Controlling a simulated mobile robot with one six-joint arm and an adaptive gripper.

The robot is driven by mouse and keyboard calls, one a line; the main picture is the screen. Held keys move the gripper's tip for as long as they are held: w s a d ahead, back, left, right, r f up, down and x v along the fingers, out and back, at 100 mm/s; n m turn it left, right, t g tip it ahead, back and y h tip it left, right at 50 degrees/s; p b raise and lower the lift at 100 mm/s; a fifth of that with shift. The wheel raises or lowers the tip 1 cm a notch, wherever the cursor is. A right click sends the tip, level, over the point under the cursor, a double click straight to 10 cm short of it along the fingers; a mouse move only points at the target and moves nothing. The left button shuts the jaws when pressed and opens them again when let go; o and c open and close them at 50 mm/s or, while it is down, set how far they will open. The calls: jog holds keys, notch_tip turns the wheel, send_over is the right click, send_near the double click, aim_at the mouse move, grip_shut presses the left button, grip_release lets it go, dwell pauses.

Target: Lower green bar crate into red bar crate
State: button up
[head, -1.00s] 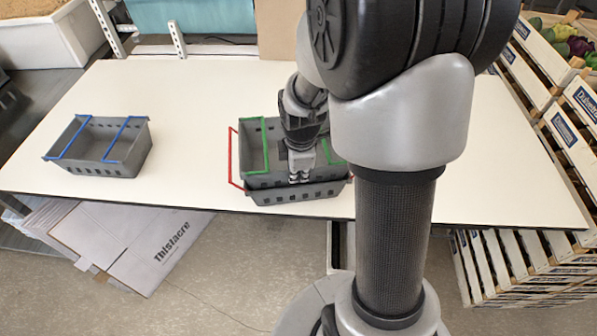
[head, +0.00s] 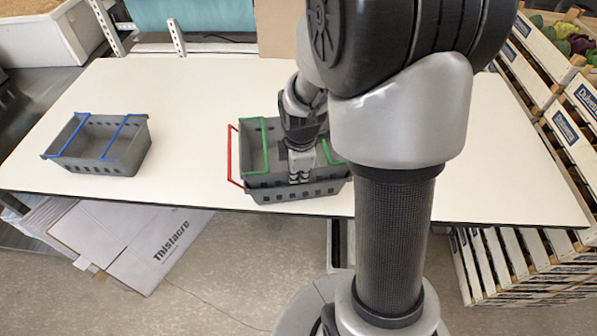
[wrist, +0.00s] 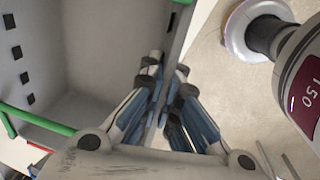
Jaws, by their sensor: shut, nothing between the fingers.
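The green bar crate (head: 258,181), grey with green bars, sits nested in the red bar crate (head: 270,196). The lower crate's grey wall shows below it, and its red bar sticks out at the left. My gripper (head: 300,177) is at the near wall of the green bar crate, right of its middle. In the wrist view my gripper (wrist: 165,95) has its fingers close together at the crate wall's edge, shut with nothing held. The crate's inside (wrist: 75,60) looks empty where it shows. My arm hides the right end of both crates.
A grey crate with blue bars (head: 107,158) stands apart on the left of the white table (head: 190,105). The table between the crates is clear. Slatted wooden crates (head: 565,125) stand at the right. Flattened cardboard (head: 135,240) lies below the table's front edge.

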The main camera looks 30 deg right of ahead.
jog(key=o, duration=0.6)
jog(key=shift+s, duration=0.1)
jog(key=r, duration=0.4)
jog(key=s+r, duration=0.1)
jog(key=r, duration=0.7)
jog(key=shift+s+a, duration=0.35)
jog(key=s+a+m+t+b, duration=0.1)
jog(key=s+a+m+b, duration=0.1)
jog(key=s+a+m, duration=0.1)
jog(key=s+a+m+t+b, duration=0.1)
jog(key=s+a+m+b, duration=0.1)
jog(key=s+m, duration=0.4)
jog(key=s+a+m+b, duration=0.2)
jog(key=s+a+m, duration=0.2)
jog(key=s+a, duration=0.1)
jog(key=shift+s+r+m+t+y+b, duration=0.1)
jog(key=shift+s+m+t+y+b, duration=0.3)
jog(key=shift+s, duration=0.35)
